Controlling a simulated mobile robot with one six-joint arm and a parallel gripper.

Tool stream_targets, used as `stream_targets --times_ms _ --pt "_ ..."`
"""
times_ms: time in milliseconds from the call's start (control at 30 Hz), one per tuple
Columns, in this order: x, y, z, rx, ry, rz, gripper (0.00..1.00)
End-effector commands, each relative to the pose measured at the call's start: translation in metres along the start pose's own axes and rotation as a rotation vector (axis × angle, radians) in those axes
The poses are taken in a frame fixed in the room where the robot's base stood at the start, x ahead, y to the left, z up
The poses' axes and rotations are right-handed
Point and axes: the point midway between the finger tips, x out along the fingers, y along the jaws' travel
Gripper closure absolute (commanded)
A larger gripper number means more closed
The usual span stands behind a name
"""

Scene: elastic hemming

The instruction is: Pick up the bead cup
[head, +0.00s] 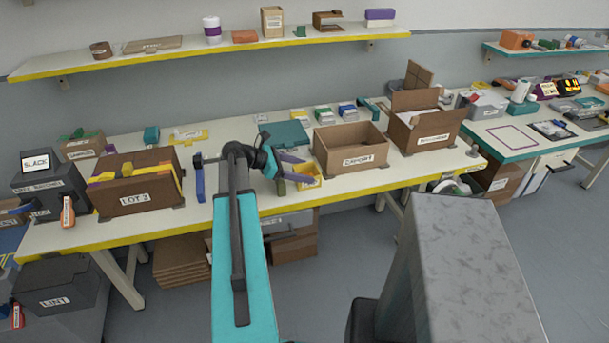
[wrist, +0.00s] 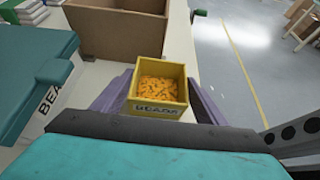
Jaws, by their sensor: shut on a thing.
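The bead cup (head: 308,182) is a small yellow square cup near the front edge of the table, in front of the cardboard box marked "CARPORT". The cup looks upright. I cannot tell whether its base is touching the table.
The open cardboard box (head: 351,160) stands just behind the cup. A teal-lidded box (wrist: 38,80) with a partly hidden label is close on the left in the wrist view. The brown "LOT 3" box (head: 138,199) is farther left. Open floor (wrist: 242,60) lies to the right.

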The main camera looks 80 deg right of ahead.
Motion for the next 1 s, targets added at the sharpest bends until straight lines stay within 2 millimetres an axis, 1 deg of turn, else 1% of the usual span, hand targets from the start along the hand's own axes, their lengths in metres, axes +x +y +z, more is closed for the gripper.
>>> stream_targets --times_ms 267,433,633,1000 --pt "-0.003 0.0 0.005 0.001 0.0 0.001 0.58" --pt "-0.008 0.0 0.015 0.001 -0.001 0.001 0.58" --pt "-0.017 0.0 0.03 0.002 -0.001 0.002 0.58" --pt "-0.017 -0.045 0.029 0.0 0.0 0.001 0.58"
